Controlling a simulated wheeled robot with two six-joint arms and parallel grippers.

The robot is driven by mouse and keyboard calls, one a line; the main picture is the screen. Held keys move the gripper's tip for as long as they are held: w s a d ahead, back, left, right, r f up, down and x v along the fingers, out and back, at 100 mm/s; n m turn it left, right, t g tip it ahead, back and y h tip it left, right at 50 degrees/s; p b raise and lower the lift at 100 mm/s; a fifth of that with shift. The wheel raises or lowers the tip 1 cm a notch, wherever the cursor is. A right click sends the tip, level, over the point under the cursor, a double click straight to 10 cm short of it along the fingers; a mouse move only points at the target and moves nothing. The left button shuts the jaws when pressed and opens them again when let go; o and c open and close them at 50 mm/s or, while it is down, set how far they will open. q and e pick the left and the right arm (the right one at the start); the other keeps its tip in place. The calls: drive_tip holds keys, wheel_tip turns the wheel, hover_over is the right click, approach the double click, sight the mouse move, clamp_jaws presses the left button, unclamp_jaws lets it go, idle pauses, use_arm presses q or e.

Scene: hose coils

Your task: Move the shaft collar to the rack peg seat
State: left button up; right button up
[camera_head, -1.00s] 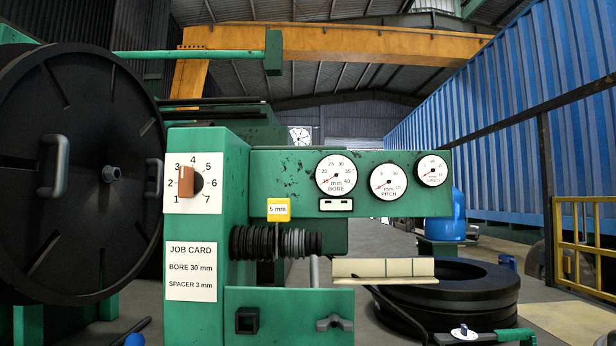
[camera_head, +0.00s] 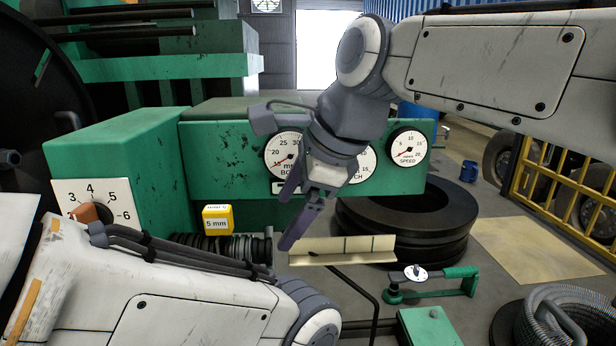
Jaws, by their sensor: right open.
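I cannot pick out the shaft collar or the rack peg seat for certain. A row of dark and grey rings (camera_head: 222,247) sits on the green machine (camera_head: 130,150), under a yellow tag (camera_head: 217,219) marked 5 mm. My left arm covers the rings' lower part. My right gripper (camera_head: 286,222) points down in front of the machine's gauges, its two dark fingers apart with nothing seen between them. It is just right of the rings and above the left end of a cream angled tray (camera_head: 345,257). My left arm crosses the lower left; its gripper is out of frame.
Large black tyre-like rings (camera_head: 425,235) lie behind the tray. A green stand with a small white dial (camera_head: 416,273) is right of it. A coiled grey hose (camera_head: 560,318) lies at lower right, near a yellow railing (camera_head: 575,195). Open floor lies between.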

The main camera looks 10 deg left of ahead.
sight(265, 244)
drive_tip(key=shift+b+x, duration=3.1)
drive_tip(key=shift+x, duration=2.05)
drive_tip(key=shift+a+r, duration=0.1)
drive_tip(key=shift+a, duration=0.1)
clamp_jaws()
